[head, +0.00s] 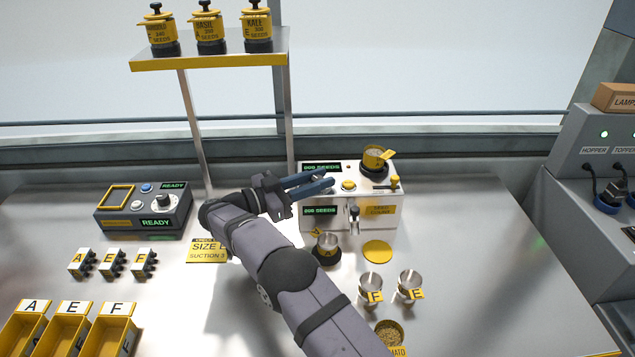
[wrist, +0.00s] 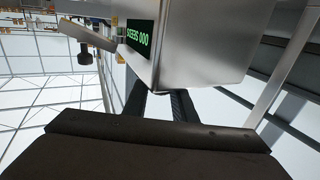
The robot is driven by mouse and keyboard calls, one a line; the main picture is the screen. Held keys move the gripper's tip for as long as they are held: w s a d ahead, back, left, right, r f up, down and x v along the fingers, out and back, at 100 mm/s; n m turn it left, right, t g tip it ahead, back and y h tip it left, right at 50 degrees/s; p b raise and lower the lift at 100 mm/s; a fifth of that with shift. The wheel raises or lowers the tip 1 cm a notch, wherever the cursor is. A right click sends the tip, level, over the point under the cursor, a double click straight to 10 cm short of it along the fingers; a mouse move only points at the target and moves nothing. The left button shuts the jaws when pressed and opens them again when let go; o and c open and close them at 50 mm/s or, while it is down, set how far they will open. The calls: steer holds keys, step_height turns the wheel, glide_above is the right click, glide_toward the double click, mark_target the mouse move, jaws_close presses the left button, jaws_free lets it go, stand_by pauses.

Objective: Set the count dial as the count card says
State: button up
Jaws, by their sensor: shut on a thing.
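The white seed counter (head: 345,215) stands at the middle of the bench. Its upper green display (head: 321,167) reads 000 SEEDS, and the wrist view shows a green display (wrist: 138,40) reading SEEDS 000. A lower green display (head: 320,211) also shows a seed count, too small to read surely. My gripper (head: 328,183) is at the counter's upper left, its blue fingers closed together. The count dial is hidden at the fingers, which appear shut on it. In the wrist view the fingertips meet the white housing. I cannot pick out the count card for certain.
A size card (head: 208,251) lies left of my arm. Metal cups (head: 370,288) stand in front. A dark control box (head: 143,212) sits at left, below the jar shelf (head: 210,60).

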mark_target(318, 178)
steer(key=shift+r+m+g, duration=0.15)
steer(key=shift+m+g, duration=0.15)
stand_by(0.4)
steer(key=o, duration=1)
steer(key=shift+o, duration=0.2)
step_height(318, 178, up, 10)
steer(key=shift+b, duration=0.3)
steer(key=shift+w+d, duration=0.1)
